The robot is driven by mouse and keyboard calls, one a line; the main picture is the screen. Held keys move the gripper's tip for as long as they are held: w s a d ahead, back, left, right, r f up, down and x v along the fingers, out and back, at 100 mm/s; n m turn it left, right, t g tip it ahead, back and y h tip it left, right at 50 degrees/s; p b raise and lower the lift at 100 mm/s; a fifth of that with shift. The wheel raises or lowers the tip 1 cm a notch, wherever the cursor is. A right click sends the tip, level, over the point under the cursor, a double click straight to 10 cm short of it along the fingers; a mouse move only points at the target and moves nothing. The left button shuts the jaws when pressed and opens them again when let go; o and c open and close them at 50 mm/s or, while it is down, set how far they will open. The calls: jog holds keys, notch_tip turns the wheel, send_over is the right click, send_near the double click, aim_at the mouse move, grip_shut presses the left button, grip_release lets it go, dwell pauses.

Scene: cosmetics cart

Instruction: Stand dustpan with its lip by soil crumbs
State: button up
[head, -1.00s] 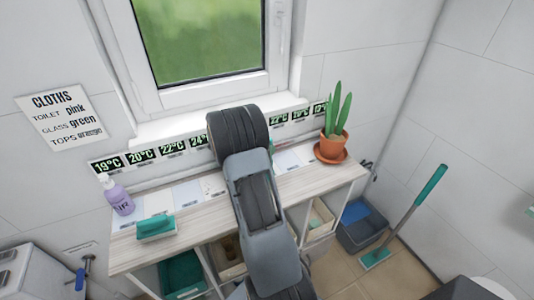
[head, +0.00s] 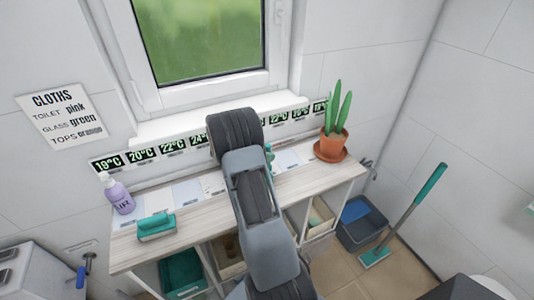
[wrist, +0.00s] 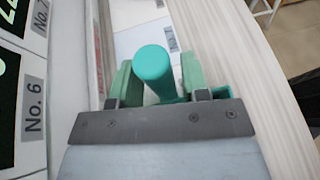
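A teal piece with a rounded end, which looks like a handle (wrist: 153,62), stands between the two green fingers of my gripper (wrist: 160,88) in the wrist view. A narrow gap shows on its left side, so the fingers look open around it. Whether it is the dustpan's handle I cannot tell. A bit of teal shows beside my arm at the back of the shelf top in the head view (head: 269,151). My arm hides the gripper there. No soil crumbs can be made out.
The pale wooden shelf top (head: 185,244) carries a lilac bottle (head: 119,196), a teal block-like item (head: 156,227) and a potted cactus (head: 332,141). Numbered temperature cards line the wall behind. A grey bin (head: 361,226) and a long-handled teal tool (head: 414,204) stand on the floor at right.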

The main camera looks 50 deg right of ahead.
jog(key=shift+o, duration=0.8)
jog(key=shift+r, duration=0.1)
jog(key=shift+w+a+r, duration=0.1)
jog(key=s+a+r+m+t+y+b, duration=0.1)
jog(key=a+r+m+t+y, duration=0.2)
jog(key=a, duration=0.6)
jog(key=s+a+r+m+t+y, duration=0.1)
jog(key=a+r+m+t+y, duration=0.1)
jog(key=a+r, duration=0.6)
jog(key=s+a+m+t+y, duration=0.3)
jog(key=s+a, duration=0.1)
jog(key=a, duration=0.4)
jog(key=s+a+m+t+y, duration=0.3)
jog(key=s+a, duration=0.1)
jog(key=a, duration=0.5)
jog(key=shift+s+a+f+m, duration=0.15)
jog(key=shift+s+m, duration=0.2)
jog(key=shift+m, duration=0.05)
